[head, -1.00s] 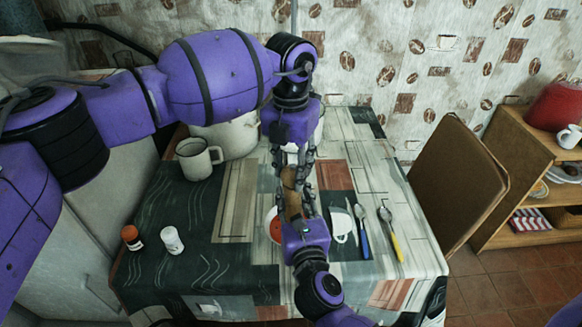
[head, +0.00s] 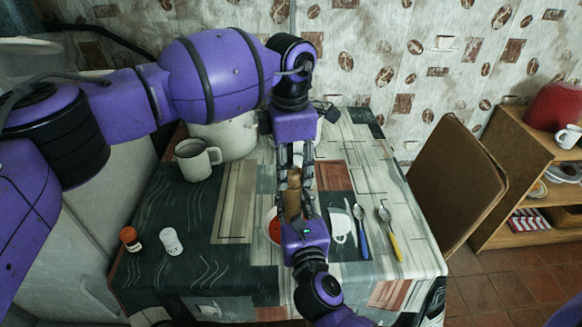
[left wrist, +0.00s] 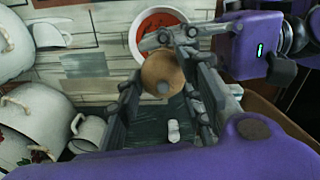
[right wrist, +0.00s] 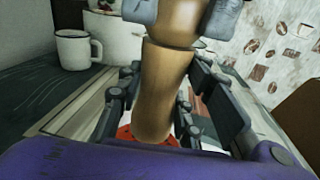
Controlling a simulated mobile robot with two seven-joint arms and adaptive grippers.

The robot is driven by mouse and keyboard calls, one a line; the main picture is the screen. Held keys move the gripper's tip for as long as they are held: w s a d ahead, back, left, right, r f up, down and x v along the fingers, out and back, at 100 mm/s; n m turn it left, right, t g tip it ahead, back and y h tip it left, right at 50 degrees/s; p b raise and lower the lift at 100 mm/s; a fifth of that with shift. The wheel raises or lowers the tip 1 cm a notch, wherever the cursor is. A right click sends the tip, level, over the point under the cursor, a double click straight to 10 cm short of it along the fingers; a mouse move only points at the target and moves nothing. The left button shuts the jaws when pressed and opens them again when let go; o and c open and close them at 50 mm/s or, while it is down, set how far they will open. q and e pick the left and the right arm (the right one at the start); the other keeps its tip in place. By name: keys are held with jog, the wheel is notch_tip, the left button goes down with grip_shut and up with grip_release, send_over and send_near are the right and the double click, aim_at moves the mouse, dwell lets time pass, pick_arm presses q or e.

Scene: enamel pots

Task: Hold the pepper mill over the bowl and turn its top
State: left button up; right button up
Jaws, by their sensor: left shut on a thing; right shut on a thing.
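The wooden pepper mill (head: 294,200) stands upright between my two grippers. My left gripper (head: 294,168) is shut on its top part; the round head (left wrist: 160,70) shows in the left wrist view. My right gripper (head: 295,205) is shut on the body, and in the right wrist view the mill's body (right wrist: 160,88) runs between its fingers. The bowl (head: 270,230) with red contents is on the table under the mill, partly hidden by my right gripper. It also shows in the left wrist view (left wrist: 137,36).
A white mug (head: 194,163) and large pot (head: 232,138) stand at the back left. An orange-labelled jar (head: 130,238) and a white shaker (head: 172,241) are at the front left. Spoons (head: 360,228) and a chair (head: 455,185) are on the right.

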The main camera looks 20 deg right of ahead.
aim_at(291, 166)
pick_arm(q)
jog(key=shift+w+r+m, duration=0.1)
jog(key=shift+w+m, duration=0.05)
jog(key=shift+m, duration=0.9)
jog(key=shift+w+m, duration=0.15)
jog(key=shift+m, duration=0.9)
jog(key=o, duration=1.1)
jog(key=shift+s, duration=0.1)
jog(key=shift+d, duration=0.1)
jog(key=shift+s, duration=0.1)
jog(key=shift+r, duration=0.1)
notch_tip(291, 166, up, 12)
jog(key=shift+f, duration=0.1)
